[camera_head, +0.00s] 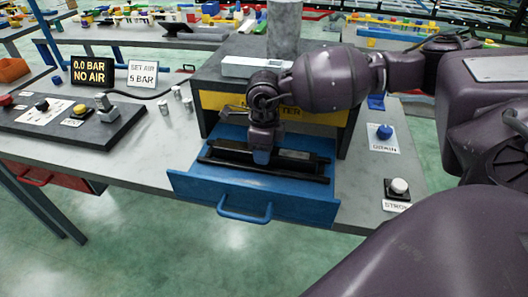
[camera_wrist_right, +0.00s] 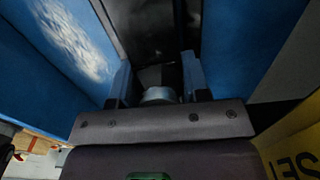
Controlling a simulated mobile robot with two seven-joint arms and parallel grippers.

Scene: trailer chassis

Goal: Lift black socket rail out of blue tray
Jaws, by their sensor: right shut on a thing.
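The blue tray (camera_head: 190,185) is a pulled-out drawer with a handle (camera_head: 245,212) on its front. The black socket rail (camera_head: 302,161) lies lengthwise across the tray, and its middle is hidden by my right gripper (camera_head: 262,156). My right gripper points down into the tray and is shut on the rail. In the right wrist view, its two blue fingers (camera_wrist_right: 158,76) stand on either side of the dark rail (camera_wrist_right: 150,28), with blue tray surfaces on both sides. I cannot tell whether the rail is clear of the tray floor. My left gripper is not in view.
A dark housing (camera_head: 215,72) with a yellow label stands right behind the tray. A grey cylinder (camera_head: 284,28) is on top. On the left are a control panel (camera_head: 70,125) and small metal cylinders (camera_head: 165,106). Blue (camera_head: 384,131) and white (camera_head: 399,186) buttons are on the right.

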